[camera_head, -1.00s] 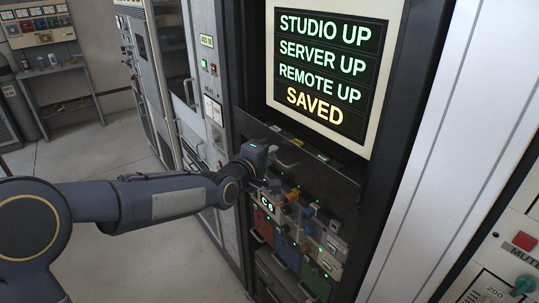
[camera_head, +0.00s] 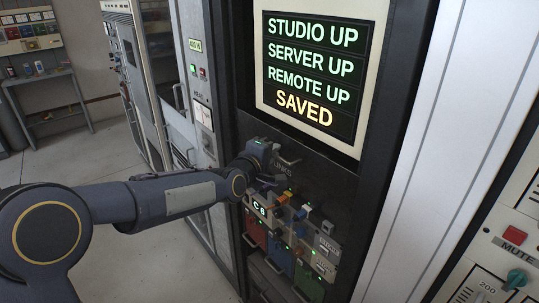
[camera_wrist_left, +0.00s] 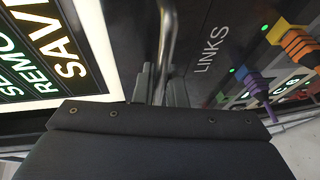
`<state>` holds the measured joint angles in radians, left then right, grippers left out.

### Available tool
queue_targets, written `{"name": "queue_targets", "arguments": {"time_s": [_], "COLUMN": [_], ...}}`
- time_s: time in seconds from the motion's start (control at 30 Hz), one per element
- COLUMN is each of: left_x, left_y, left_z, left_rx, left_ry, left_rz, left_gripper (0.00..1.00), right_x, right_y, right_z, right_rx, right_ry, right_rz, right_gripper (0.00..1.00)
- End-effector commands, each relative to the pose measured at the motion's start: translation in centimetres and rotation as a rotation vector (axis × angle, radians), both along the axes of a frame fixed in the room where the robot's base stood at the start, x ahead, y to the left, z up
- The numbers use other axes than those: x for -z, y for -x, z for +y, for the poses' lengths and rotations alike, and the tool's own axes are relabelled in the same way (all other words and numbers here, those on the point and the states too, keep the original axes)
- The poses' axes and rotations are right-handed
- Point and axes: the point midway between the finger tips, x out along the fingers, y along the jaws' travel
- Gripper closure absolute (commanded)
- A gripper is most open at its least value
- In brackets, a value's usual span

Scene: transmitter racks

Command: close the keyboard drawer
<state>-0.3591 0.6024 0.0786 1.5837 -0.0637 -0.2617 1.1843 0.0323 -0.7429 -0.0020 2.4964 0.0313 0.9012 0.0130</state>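The keyboard drawer (camera_head: 318,180) is a dark panel in the rack, below the lit status screen. Its front looks flush or nearly flush with the rack, and no keyboard shows. Its metal handle (camera_wrist_left: 168,35) runs down the wrist view, beside the word LINKS. My left gripper (camera_head: 277,158) is at the drawer front; in the wrist view its two fingers (camera_wrist_left: 160,88) lie on either side of the handle, close against it. The gripper body hides the handle's lower part there. My right gripper is in neither view.
Below the drawer is a patch panel (camera_head: 290,240) with coloured plugs and a lit C8 display. The status screen (camera_head: 315,75) is above. A control panel with a red MUTE button (camera_head: 515,235) stands at the right. Clear floor (camera_head: 75,160) lies left of the racks.

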Motion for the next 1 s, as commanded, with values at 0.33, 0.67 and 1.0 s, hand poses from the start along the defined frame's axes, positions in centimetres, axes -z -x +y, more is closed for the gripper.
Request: {"name": "queue_targets", "arguments": {"time_s": [0.33,0.67,1.0], "left_x": [-0.1,-0.9,-1.6], "left_y": [0.4,4.8,6.7], "left_z": [0.2,2.9,4.0], "left_rx": [0.001,-0.001,0.001], "left_ry": [0.002,0.004,0.002], "left_rz": [-0.002,-0.005,-0.003], "left_gripper": [0.81,0.81,0.81], "right_x": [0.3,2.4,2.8], "right_y": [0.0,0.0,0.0], "right_z": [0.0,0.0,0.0], "right_rx": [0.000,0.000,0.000], "right_ry": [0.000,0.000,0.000], "right_rz": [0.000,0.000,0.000], "right_gripper": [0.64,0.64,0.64]}}
